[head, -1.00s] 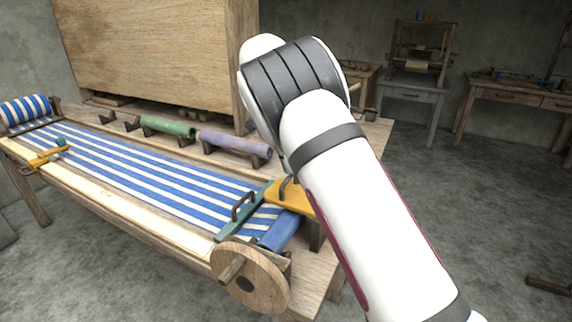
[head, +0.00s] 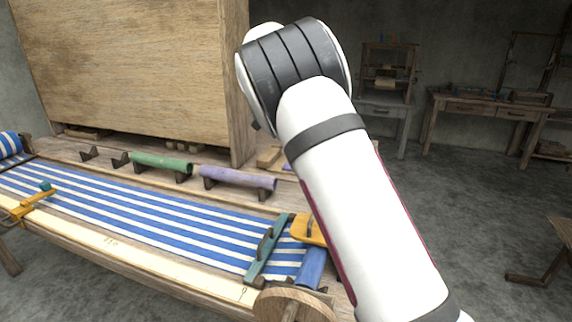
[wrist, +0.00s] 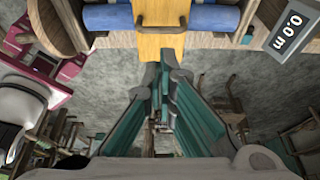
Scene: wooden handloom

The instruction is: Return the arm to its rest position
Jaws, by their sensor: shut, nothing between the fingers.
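My arm rises through the middle of the head view, its elbow bent at the top. My gripper is hidden behind the arm in that view. In the wrist view my gripper (wrist: 164,75) has its fingers shut together with nothing between them. The loom's yellow-orange plate with a handle (wrist: 160,22) lies beyond the fingertips at the top of that view. In the head view the same plate (head: 308,229) shows just left of my forearm. The blue and white striped cloth (head: 150,212) stretches along the loom to the left.
A green roll (head: 160,164) and a purple roll (head: 237,178) rest on brackets behind the cloth. A tall wooden panel (head: 125,70) stands behind them. A wooden wheel (head: 292,304) is at the loom's near corner. Side tables (head: 480,105) stand at the back. The floor to the right is mostly clear.

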